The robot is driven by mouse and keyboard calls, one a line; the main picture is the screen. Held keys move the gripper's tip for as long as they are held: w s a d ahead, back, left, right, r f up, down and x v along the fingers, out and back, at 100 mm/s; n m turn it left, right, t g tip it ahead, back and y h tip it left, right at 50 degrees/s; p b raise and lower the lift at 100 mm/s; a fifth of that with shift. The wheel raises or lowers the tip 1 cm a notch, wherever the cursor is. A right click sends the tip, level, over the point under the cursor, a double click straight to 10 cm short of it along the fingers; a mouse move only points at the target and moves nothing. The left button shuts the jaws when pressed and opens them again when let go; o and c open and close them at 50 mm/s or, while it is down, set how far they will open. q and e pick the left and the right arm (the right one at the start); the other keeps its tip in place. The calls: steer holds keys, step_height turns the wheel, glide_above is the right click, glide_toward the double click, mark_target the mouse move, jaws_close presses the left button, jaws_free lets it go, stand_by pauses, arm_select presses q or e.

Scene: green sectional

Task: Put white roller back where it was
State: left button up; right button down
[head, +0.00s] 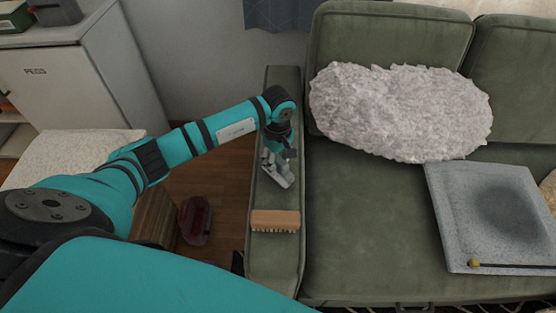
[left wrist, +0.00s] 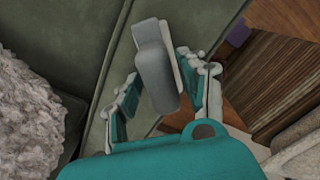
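The white roller (head: 281,177), pale with a grey handle, is at the sofa's left armrest (head: 272,262), just under my left gripper (head: 279,157). In the left wrist view the roller (left wrist: 157,68) lies between the two spread fingers of the left gripper (left wrist: 158,92), its grey handle pointing toward the palm. The left gripper is open around it, with a gap on the left finger's side; contact on the right side is unclear. The head view partly hides the roller behind the gripper. My right gripper is in neither view.
A wooden brush (head: 275,219) lies on the armrest, nearer than the roller. A fluffy grey-white cushion (head: 400,112) and a grey square cushion (head: 455,225) with a thin dark stick are on the green seat. A white cabinet (head: 75,75) stands at left. A dark red object (head: 196,218) is on the floor.

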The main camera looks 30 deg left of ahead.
arm_select(q)
steer(key=shift+o, duration=0.5)
steer(key=shift+r, duration=0.1)
steer(key=shift+r+p, duration=0.25)
steer(key=shift+p, duration=0.15)
step_height(320, 180, up, 12)
steer(key=b, duration=0.1)
steer(key=shift+f, duration=0.15)
